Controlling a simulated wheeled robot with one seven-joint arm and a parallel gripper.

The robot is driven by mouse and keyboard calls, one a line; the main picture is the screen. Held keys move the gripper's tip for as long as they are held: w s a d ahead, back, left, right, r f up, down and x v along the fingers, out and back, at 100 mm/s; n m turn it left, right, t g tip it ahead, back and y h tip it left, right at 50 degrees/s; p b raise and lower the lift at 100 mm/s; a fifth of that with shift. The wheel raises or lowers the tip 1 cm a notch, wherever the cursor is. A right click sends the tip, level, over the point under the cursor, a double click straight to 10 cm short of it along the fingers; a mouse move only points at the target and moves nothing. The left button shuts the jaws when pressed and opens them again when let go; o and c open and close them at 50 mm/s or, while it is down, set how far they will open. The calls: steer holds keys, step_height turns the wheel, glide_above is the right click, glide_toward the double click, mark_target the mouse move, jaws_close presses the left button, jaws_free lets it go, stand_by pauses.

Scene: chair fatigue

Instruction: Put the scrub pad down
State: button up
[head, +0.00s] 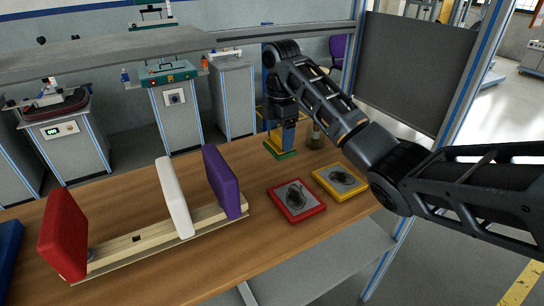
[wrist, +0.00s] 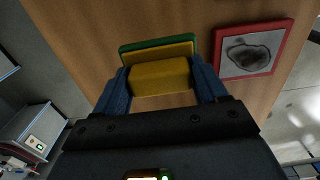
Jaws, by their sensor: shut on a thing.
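The scrub pad (head: 280,152) is a yellow block with a green layer at its bottom. My gripper (head: 284,130) points down at the far side of the wooden table, with its blue fingers shut on the pad. In the wrist view the pad (wrist: 160,76) sits between the two blue fingers of my gripper (wrist: 161,80), its green layer on the side away from the camera. The pad is at or very close to the table top (head: 150,262); I cannot tell whether it touches.
A red-framed panel (head: 305,211) and a yellow-framed panel (head: 352,188) lie in front of the pad, each with a dark smudge. A small jar (head: 314,138) stands beside it. Red, white and purple upright cushions (head: 221,180) stand on a wooden rail to the left.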

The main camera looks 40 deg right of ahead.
mark_target(272, 145)
steer(key=shift+w+a+f, duration=0.65)
steer(key=shift+w+f, duration=0.05)
steer(key=shift+w, duration=0.1)
steer(key=shift+f+p, duration=0.45)
steer(key=shift+f, duration=1.45)
steer(key=o, duration=1.2)
steer(key=shift+f, duration=0.1)
steer(key=shift+c, duration=0.2)
step_height(272, 145, up, 12)
steer(key=p, duration=0.2)
